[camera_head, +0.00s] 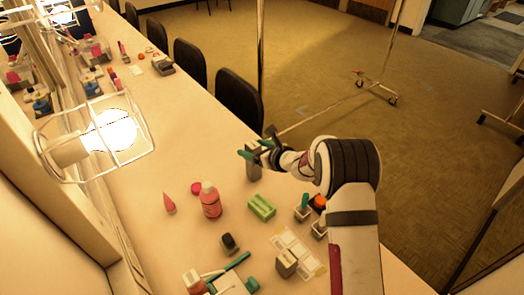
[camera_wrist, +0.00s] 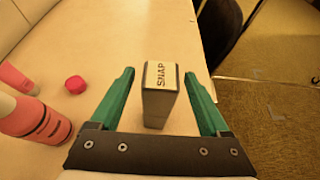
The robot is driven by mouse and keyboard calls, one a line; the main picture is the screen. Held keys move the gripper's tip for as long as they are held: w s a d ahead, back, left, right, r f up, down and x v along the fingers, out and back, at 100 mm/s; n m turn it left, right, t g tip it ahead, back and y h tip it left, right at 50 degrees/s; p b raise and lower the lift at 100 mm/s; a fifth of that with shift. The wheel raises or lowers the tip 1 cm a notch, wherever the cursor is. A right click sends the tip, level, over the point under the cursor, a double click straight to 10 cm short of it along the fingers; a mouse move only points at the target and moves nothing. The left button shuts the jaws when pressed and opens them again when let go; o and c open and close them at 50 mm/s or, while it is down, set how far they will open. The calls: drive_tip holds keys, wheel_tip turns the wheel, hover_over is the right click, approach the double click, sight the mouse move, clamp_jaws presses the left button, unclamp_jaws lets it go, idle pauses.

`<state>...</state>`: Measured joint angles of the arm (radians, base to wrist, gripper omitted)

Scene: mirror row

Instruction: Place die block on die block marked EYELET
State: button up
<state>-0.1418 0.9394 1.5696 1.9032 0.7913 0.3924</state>
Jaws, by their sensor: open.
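A grey die block (camera_wrist: 157,108) stands upright on the counter in the wrist view, with a pale top marked SNAP. The head view shows the same grey block (camera_head: 253,168) partly behind my gripper (camera_head: 256,149) at the counter's right edge. Another block with a pale top (camera_head: 287,261) stands on a pale marked mat (camera_head: 303,254) at the front. Its marking is too small to read, so I cannot confirm EYELET.
A caged lamp (camera_head: 108,135) is at left. Chairs (camera_head: 239,101) line the right edge.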

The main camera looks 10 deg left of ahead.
drive_tip(key=v, duration=0.8)
drive_tip(key=s+a+r+n+g+y, duration=0.1)
drive_tip(key=s+r+n+g, duration=0.2)
drive_tip(key=s+r+n, duration=0.45)
drive_tip(key=s+a+r+n+g, duration=0.1)
drive_tip(key=s+r+n+g, duration=0.25)
drive_tip(key=s, duration=0.65)
drive_tip(key=s+d+f+n+g+h, duration=0.1)
drive_tip(key=s+d+n+h, duration=0.3)
drive_tip(key=s+d, duration=0.3)
drive_tip(key=s+d+f+n+g+h, duration=0.1)
drive_tip(key=s+d+n+h, duration=0.3)
drive_tip(key=s, duration=1.2)
drive_tip(key=d+f+n, duration=0.1)
drive_tip(key=d+n, duration=0.1)
drive_tip(key=d, duration=0.1)
drive_tip(key=shift+s+f+g, duration=0.2)
drive_tip(key=shift+f+g, duration=0.05)
drive_tip(key=shift+g, duration=0.1)
